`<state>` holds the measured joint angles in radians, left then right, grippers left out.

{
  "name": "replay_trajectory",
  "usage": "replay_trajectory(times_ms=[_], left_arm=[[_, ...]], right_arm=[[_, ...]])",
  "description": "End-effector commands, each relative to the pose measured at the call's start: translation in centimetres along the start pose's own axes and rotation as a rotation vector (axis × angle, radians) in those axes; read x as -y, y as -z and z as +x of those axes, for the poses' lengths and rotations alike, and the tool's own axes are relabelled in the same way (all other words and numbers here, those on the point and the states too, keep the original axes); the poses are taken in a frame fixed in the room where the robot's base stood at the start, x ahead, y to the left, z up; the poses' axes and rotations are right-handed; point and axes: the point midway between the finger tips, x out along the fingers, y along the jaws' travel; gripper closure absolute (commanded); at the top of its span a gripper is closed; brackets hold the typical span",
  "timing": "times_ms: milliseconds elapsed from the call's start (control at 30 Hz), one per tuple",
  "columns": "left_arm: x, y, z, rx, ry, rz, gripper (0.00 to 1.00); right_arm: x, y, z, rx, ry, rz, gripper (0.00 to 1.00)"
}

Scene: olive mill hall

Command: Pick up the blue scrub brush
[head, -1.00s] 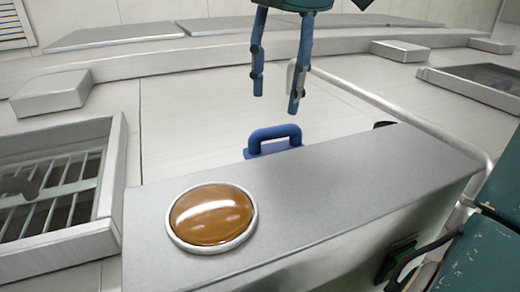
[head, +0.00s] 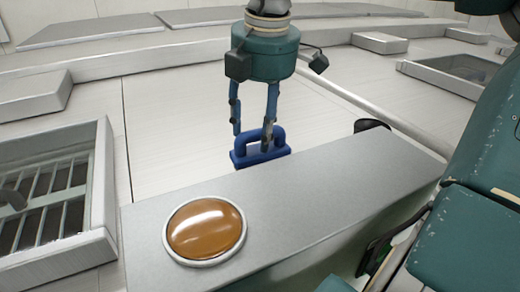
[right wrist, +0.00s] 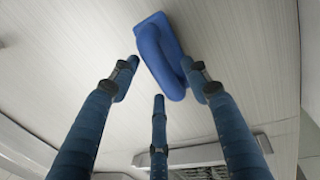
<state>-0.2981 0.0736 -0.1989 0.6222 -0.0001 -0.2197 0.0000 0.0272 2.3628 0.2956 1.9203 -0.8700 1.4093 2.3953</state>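The blue scrub brush (head: 249,159) sits on the pale surface just beyond the metal ledge, its looped handle up. My right gripper (head: 252,140) hangs over it with fingers pointing down. One fingertip is in front of the handle's right part and another is at its left. The gripper (right wrist: 160,78) is open, and no finger is visibly closed on the handle. My left gripper is not in view.
The grey metal ledge (head: 320,180) runs across the near side and carries a round amber piece with a pale rim (head: 206,229). A dark round object (head: 372,125) is beyond the ledge at right. A grated opening (head: 50,205) is at left. A pale rail (head: 390,117) runs at right.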

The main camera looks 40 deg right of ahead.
Motion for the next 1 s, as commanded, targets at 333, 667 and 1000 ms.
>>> replay_trajectory(times_ms=[333, 667, 1000], left_arm=[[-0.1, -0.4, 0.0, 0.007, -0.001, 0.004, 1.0], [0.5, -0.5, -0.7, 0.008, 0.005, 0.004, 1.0], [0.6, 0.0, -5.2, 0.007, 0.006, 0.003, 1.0]], right_arm=[[0.0, 0.0, -0.1, 0.0, -0.001, 0.0, 1.0], [-0.2, 0.0, -1.1, 0.0, -0.001, 0.0, 1.0], [-1.6, 0.0, -7.9, 0.001, -0.004, 0.001, 1.0]])
